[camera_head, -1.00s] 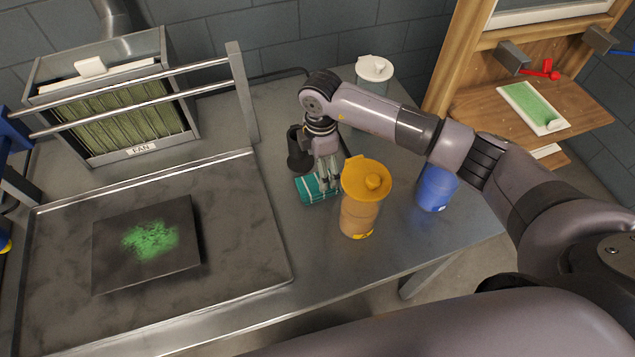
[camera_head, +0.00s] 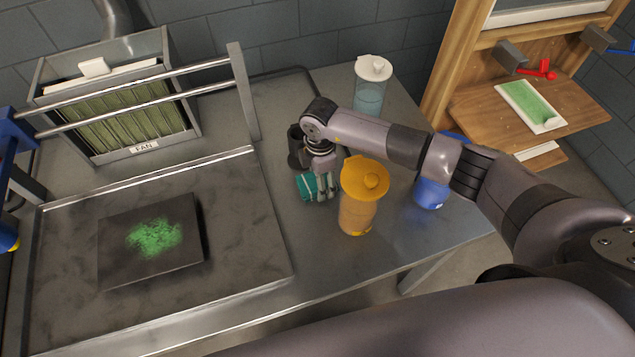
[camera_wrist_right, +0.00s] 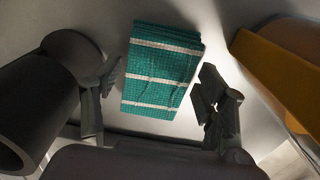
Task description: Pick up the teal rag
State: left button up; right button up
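The folded teal rag (camera_head: 306,184) with white stripes lies on the metal table, between a dark cup and an orange-lidded jar. My right gripper (camera_head: 318,188) is low over the rag and hides part of it in the head view. In the right wrist view the rag (camera_wrist_right: 165,68) sits between the two spread fingers of my right gripper (camera_wrist_right: 157,97). A gap shows between the rag and each finger, so the gripper is open and holds nothing.
The dark cup (camera_head: 297,148) stands close behind the rag, and the orange jar (camera_head: 358,205) close at its right. A blue container (camera_head: 430,192) and a white-lidded clear one (camera_head: 369,98) stand farther off. A tray (camera_head: 270,240) with a green-stained dark panel (camera_head: 180,262) fills the left.

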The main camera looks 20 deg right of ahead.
jog(key=c, duration=0.8)
notch_tip(320, 180, up, 20)
jog(key=b, duration=0.3)
jog(key=shift+b, duration=0.35)
jog(key=o, duration=0.5)
jog(key=c, duration=0.4)
